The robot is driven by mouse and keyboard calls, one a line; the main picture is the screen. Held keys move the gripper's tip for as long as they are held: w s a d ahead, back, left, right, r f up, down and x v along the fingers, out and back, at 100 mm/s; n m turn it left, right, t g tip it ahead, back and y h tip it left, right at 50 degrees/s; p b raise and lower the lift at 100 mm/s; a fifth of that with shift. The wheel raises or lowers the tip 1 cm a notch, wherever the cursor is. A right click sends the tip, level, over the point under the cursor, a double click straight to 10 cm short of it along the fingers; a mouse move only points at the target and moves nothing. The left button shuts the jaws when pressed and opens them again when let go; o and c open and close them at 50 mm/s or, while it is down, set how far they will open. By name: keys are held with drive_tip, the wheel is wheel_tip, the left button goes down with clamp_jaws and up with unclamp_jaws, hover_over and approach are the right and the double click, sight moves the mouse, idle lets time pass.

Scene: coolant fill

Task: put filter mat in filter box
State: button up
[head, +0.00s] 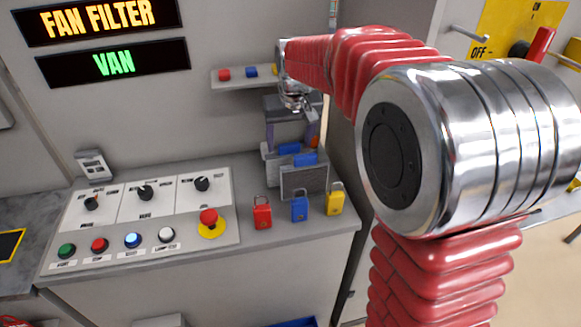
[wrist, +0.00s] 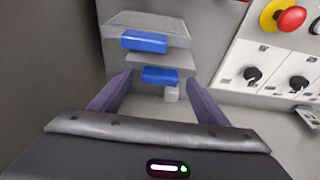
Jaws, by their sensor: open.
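Two grey pieces with blue tabs stand close together on the counter. The front one is a grey mesh-faced panel (head: 303,182) with a blue tab (head: 305,159) at its top; in the wrist view its tab (wrist: 143,40) is farther up. Behind it is a second grey piece with a blue tab (head: 290,148). I cannot tell for certain which is the filter mat and which the filter box. My gripper (head: 292,140) is above the rear piece, open. In the wrist view its fingers (wrist: 160,80) stand either side of the rear blue tab (wrist: 160,76), with gaps visible.
Red (head: 262,213), blue (head: 300,208) and yellow (head: 335,201) padlocks stand in front of the panel. The control panel (head: 145,220) with an emergency stop (head: 209,220) lies left. A shelf (head: 232,84) is on the wall behind. A small pale block (wrist: 172,94) sits beside the rear tab.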

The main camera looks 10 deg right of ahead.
drive_tip(key=c, duration=1.6)
drive_tip(key=shift+r, duration=0.1)
wheel_tip(320, 180, up, 10)
drive_tip(key=shift+f, duration=0.1)
idle(0.3)
